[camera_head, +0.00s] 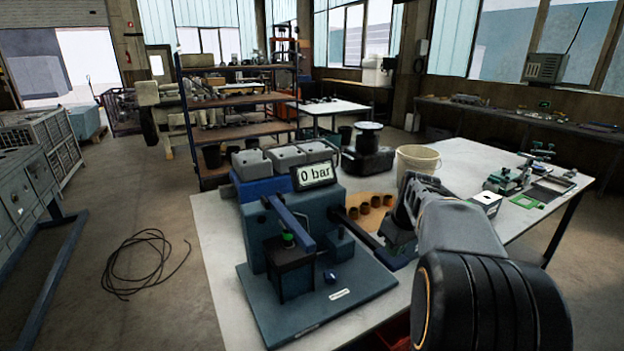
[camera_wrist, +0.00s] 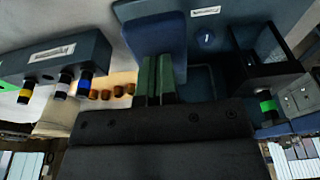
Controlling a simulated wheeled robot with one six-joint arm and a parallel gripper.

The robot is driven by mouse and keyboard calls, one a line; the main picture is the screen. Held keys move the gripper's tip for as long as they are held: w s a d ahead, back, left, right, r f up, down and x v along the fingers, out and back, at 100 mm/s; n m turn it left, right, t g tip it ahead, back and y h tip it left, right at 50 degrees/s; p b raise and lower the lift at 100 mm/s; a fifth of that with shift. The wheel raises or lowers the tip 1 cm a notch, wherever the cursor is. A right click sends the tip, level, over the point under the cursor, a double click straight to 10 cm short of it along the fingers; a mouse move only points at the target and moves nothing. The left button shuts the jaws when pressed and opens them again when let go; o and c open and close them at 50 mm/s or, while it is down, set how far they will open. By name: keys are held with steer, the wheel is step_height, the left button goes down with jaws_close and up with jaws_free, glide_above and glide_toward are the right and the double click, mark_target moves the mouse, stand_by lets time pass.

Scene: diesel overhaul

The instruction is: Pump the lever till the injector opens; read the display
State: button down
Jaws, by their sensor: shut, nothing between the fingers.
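The blue test pump (camera_head: 300,225) stands on a base plate on the white table. Its display (camera_head: 314,175) reads "0 bar". A bar that looks like the lever (camera_head: 362,236) slopes down from the pump's right side. My gripper (camera_wrist: 158,78) is shut and empty, with its fingers side by side. A broad blue part (camera_wrist: 156,35), possibly the lever, lies just beyond the fingertips; I cannot tell if they touch. In the head view my wrist hides the fingers. A dark box with a green-topped part (camera_head: 288,240) stands at the pump's front; the injector's tip is not visible.
Brown cups (camera_head: 376,202) sit behind the lever. A rack (camera_wrist: 55,55) with colour-capped parts is at the left of the wrist view. A white bucket (camera_head: 418,160) stands behind my arm. A cable coil (camera_head: 145,258) lies on the floor left of the table.

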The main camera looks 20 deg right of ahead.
steer(key=shift+f+b, duration=2.55)
steer(key=shift+f, duration=1.2)
steer(key=r+p, duration=0.7)
steer(key=r, duration=0.2)
steer(key=shift+s+r, duration=0.2)
steer(key=shift+f, duration=0.15)
steer(key=shift+f+b, duration=3.3)
steer(key=shift+f, duration=1.25)
step_height(320, 180, up, 9)
steer(key=p, duration=0.7)
steer(key=shift+s+r, duration=0.1)
steer(key=shift+r, duration=0.05)
